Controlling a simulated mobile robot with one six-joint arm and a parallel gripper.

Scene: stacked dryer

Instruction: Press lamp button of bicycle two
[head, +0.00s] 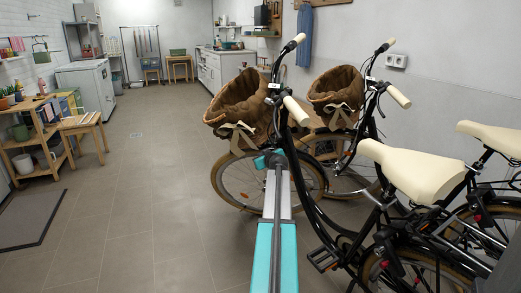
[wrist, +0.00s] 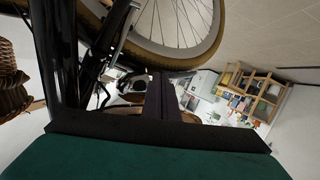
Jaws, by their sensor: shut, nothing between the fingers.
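Two black bicycles stand on the right in the head view, the nearer bicycle (head: 318,215) in front of the farther bicycle (head: 370,130). Each has cream grips, a cream saddle and a brown wicker front basket. I cannot tell which one is bicycle two. Small white patches show on both handlebars, but no lamp button can be made out. My arm reaches forward beside the nearer bicycle's front wheel. In the wrist view my gripper (wrist: 163,80) is shut and empty, with a bicycle wheel (wrist: 180,45) and dark frame tubes close by.
The nearer basket (head: 238,100) and farther basket (head: 338,88) flank the handlebars. A wooden shelf (head: 35,140) and stool (head: 83,128) stand at the left, above a dark mat (head: 30,218). The tiled floor between them and the bicycles is clear. A wall is behind the bicycles.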

